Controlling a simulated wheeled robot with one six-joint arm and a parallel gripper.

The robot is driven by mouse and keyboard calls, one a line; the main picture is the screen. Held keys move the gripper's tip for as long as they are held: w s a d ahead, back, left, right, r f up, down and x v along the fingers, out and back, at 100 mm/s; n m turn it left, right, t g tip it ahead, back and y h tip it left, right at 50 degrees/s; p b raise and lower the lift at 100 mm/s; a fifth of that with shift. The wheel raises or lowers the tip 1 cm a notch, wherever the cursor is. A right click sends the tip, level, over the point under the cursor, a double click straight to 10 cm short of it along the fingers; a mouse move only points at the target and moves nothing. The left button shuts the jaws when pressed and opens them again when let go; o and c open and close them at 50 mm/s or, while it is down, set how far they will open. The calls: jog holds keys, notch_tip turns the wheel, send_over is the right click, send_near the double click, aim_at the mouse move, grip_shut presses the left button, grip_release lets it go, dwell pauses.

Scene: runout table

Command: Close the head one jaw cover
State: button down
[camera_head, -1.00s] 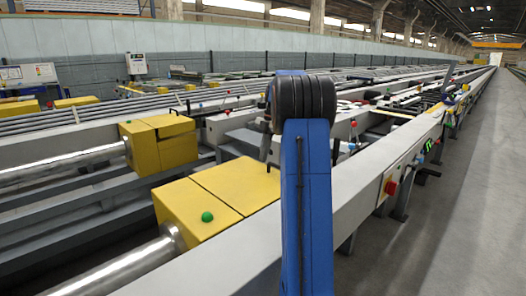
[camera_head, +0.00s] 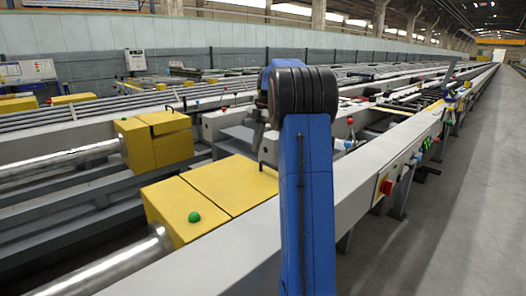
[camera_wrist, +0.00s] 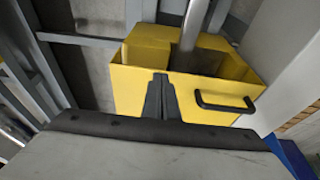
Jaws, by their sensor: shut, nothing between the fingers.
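The near yellow jaw housing (camera_head: 188,208) stands on the machine's left side in the head view. A gap behind that plate shows a metal bar (camera_wrist: 190,30) entering. My gripper (camera_wrist: 160,78) is shut and empty, in front of this plate, left of the handle. Contact cannot be told.
A second yellow housing (camera_head: 157,143) stands farther left with a steel bar. A long grey beam (camera_head: 250,240) runs along the right side, with a red button (camera_head: 387,187) on its outer face. A clear concrete aisle (camera_head: 450,220) lies to the right.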

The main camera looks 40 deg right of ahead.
jog(key=d+r, duration=0.7)
jog(key=shift+w+r, duration=0.15)
jog(key=shift+r, duration=0.05)
